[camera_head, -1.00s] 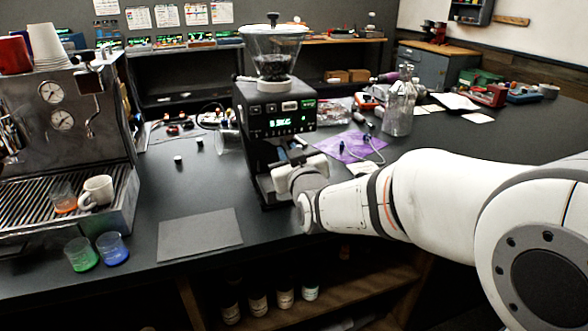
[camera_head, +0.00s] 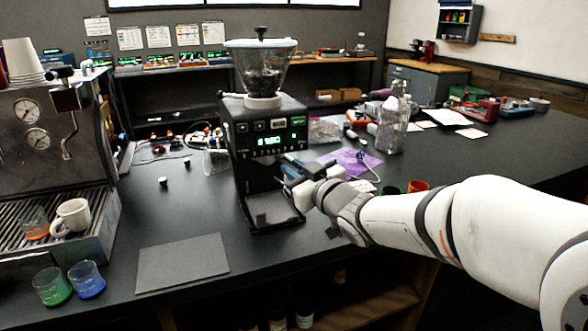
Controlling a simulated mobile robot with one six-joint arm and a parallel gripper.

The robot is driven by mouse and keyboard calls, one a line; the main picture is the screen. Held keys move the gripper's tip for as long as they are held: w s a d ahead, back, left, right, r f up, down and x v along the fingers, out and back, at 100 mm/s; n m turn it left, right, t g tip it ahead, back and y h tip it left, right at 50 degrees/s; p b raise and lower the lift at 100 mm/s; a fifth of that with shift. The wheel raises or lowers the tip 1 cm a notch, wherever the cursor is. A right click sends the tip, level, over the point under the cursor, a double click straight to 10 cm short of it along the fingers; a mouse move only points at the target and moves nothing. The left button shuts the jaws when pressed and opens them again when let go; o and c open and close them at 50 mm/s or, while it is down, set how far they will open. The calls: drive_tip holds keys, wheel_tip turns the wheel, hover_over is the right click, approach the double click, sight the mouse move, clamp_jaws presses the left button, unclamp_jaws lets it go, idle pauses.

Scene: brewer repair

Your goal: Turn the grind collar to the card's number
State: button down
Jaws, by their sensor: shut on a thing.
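The black coffee grinder (camera_head: 238,165) stands on the dark counter, with a lit green display (camera_head: 268,141) and small, unclear markings on its front. A clear hopper (camera_head: 262,72) holding dark beans sits on top. A pale ring (camera_head: 263,102) at the hopper's base may be the grind collar, but I cannot tell. My gripper (camera_head: 298,184) is at the grinder's front right, below the display and well below that ring. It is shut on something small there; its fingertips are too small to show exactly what. I cannot make out a number card.
An espresso machine (camera_head: 30,150) stands at left, with a white mug (camera_head: 72,215) on its tray. Green (camera_head: 51,288) and blue (camera_head: 87,281) cups stand in front. A grey mat (camera_head: 183,262) lies nearby. Green and orange cups (camera_head: 418,186) sit behind my arm.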

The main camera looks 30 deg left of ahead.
drive_tip(key=shift+s+a+r, duration=0.1)
drive_tip(key=shift+r, duration=0.1)
drive_tip(key=c, duration=1.5)
unclamp_jaws()
drive_tip(key=shift+a+f, duration=0.1)
drive_tip(key=shift+c, duration=0.2)
drive_tip(key=shift+o, duration=0.2)
drive_tip(key=v, duration=0.8)
